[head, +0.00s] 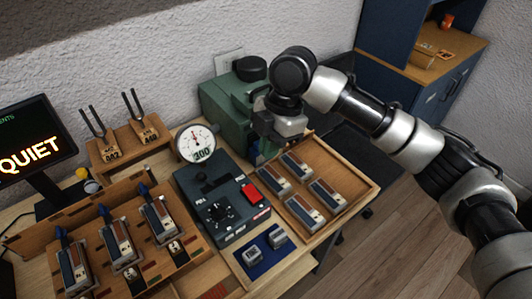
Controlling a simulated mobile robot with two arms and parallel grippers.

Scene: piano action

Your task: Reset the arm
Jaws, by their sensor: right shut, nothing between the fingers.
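My right arm comes in from the right edge and reaches to the back of the bench. Its gripper (262,150) points down above the back left of the wooden tray (362,189), in front of the green machine. It is shut and empty, and its fingertips are partly dark against the machine. The tray holds several small blocks with blue and red-and-white parts (328,195). My left gripper is not in view.
A dark control box (215,190) with a red switch and a dial gauge (196,142) stands left of the tray. A wooden rack (95,215) holds similar blocks. Tuning forks (135,105) stand behind. A screen (35,140) reads "QUIET". Open floor lies right.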

